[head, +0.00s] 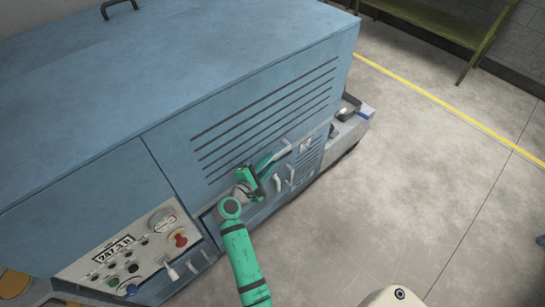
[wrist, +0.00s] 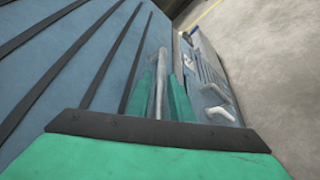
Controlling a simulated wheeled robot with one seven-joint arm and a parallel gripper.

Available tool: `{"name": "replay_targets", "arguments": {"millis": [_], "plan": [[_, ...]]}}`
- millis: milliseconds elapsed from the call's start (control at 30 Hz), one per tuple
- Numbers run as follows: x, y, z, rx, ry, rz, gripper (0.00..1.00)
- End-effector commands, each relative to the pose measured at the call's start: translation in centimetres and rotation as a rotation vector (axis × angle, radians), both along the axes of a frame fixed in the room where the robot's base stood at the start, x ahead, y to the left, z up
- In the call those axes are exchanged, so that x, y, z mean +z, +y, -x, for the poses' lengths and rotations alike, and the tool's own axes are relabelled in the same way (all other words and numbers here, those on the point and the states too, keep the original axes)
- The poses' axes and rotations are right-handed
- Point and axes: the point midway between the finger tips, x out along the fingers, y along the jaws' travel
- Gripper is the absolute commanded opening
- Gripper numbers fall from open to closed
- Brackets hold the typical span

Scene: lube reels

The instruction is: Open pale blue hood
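The pale blue hood (head: 190,60) is the big boxy cover of the machine in the head view. It looks closed, with dark slots on its side. A grey bar handle (wrist: 160,80) sticks out low on the slotted side, and its end also shows in the head view (head: 284,148). My green gripper (head: 268,165) is at this handle. In the wrist view its fingers (wrist: 161,98) lie close on both sides of the bar and appear shut on it. The finger contact is partly hidden.
A control panel (head: 130,255) with knobs and a red button is at lower left. Smaller light handles (head: 284,182) sit below and right of my gripper. A dark handle (head: 121,5) is on the hood top. Open concrete floor (head: 400,190) lies right; a green bench (head: 440,20) stands behind.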

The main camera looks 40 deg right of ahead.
Motion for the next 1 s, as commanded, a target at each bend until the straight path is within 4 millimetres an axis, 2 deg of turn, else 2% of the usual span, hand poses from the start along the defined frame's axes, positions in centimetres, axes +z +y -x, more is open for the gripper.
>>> {"name": "replay_targets", "arguments": {"millis": [100,200,633,667,733,1000], "plan": [[-0.4,-1.7,-0.7,-0.002,0.000,0.000,0.20],[-0.6,-2.5,-1.2,0.000,0.000,0.000,0.20],[-0.8,-3.1,-1.7,0.007,-0.001,-0.001,0.20],[-0.8,-3.1,-1.7,0.007,-0.001,-0.001,0.18],[-0.8,-3.1,-1.7,0.006,-0.001,-0.001,0.01],[-0.6,-3.2,-1.5,0.003,0.001,0.000,0.00]]}}
